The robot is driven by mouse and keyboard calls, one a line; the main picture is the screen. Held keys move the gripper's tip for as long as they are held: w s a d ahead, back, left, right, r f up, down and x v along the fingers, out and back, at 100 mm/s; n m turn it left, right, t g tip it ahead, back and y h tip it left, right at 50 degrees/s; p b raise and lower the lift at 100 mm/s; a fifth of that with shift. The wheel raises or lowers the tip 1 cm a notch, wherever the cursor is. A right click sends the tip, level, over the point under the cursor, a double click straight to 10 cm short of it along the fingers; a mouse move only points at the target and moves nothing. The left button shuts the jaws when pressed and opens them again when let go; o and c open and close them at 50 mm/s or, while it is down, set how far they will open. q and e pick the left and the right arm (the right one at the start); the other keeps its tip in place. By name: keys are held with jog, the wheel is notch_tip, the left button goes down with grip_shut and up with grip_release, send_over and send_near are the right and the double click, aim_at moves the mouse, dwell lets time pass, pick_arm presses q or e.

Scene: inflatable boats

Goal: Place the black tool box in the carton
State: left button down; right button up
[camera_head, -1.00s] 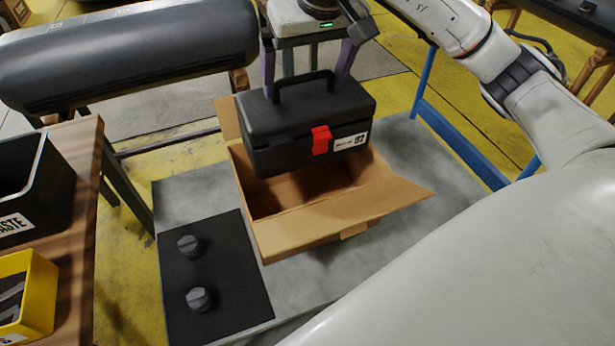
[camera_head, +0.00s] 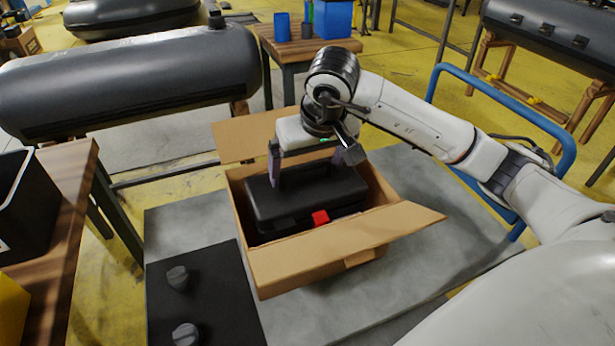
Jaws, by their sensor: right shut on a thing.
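The black tool box (camera_head: 330,192) with a red latch is inside the open carton (camera_head: 310,262), mostly below its rim. Whether it rests on the carton's floor is hidden by the front wall and flap. My right gripper (camera_head: 306,178) reaches down from above, with one finger at each side of the box's top. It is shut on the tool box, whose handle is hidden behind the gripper. The carton's flaps are folded outward, and it stands on a grey platform. My left gripper is not in view.
A black mat (camera_head: 205,295) with two grey knobs lies left of the carton. A wooden table (camera_head: 65,200) with a black bin (camera_head: 30,205) stands at the left. A blue rail (camera_head: 500,95) runs behind my right arm. Dark inflatable tubes lie beyond.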

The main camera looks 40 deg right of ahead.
notch_tip(320, 180, down, 2)
jog(key=shift+f, duration=0.1)
